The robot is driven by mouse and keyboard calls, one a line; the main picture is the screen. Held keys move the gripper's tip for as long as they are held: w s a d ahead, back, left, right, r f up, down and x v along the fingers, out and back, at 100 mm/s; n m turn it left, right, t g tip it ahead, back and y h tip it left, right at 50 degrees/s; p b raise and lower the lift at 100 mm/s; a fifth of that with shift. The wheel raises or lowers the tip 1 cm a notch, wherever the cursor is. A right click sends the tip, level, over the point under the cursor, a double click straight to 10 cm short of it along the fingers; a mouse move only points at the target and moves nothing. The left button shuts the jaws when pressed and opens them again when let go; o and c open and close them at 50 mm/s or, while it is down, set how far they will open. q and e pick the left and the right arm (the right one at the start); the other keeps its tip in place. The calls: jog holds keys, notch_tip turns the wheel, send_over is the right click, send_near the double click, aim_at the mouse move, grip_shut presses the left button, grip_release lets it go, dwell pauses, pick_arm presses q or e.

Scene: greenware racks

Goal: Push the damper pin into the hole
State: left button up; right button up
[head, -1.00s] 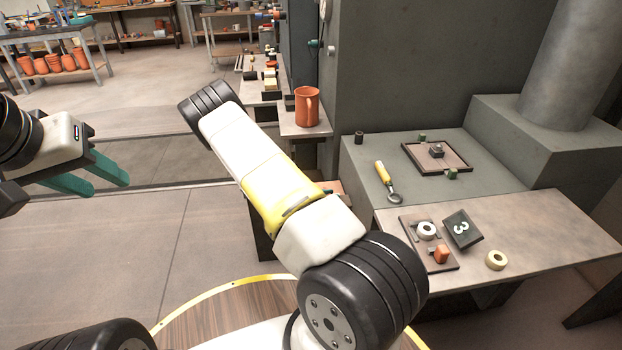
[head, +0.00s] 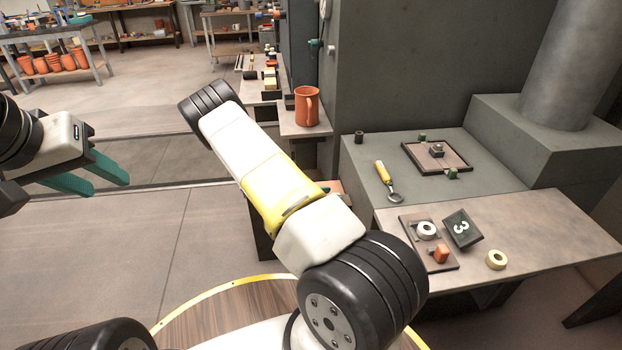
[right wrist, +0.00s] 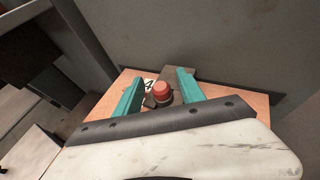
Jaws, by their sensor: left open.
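In the right wrist view, a red round-topped piece (right wrist: 162,90) stands on a dark grey bracket on a wooden shelf (right wrist: 255,106). It may be the damper pin; I cannot tell for sure, and no hole is visible. My right gripper (right wrist: 160,76) has its teal fingers apart, one on each side of the red piece, with gaps showing. Whether it is at the same height is unclear. My left gripper (head: 110,186) is open and empty above the floor at the far left.
A grey wall (right wrist: 220,40) rises close behind the shelf.

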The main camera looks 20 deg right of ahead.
jog(key=v, duration=0.7)
jog(key=shift+s+a+r, duration=0.1)
jog(key=shift+s+a, duration=0.1)
jog(key=shift+a, duration=0.15)
jog(key=s+a+r+m+t+y, duration=0.1)
jog(key=s+a+r+m+y, duration=0.4)
jog(key=r, duration=0.7)
jog(key=s+a+r+m+y, duration=0.4)
jog(key=s+r+m, duration=0.5)
jog(key=r, duration=0.4)
jog(key=s+a+r+m+t+y, duration=0.1)
jog(key=s+a+r+m+y, duration=0.4)
jog(key=s+r, duration=0.4)
notch_tip(320, 180, up, 4)
jog(key=shift+s+a+r+m+t+y, duration=0.1)
jog(key=shift+s+a+m+t+y, duration=0.35)
jog(key=shift+m, duration=0.45)
jog(key=shift+w+d, duration=0.1)
jog(key=shift+w, duration=0.05)
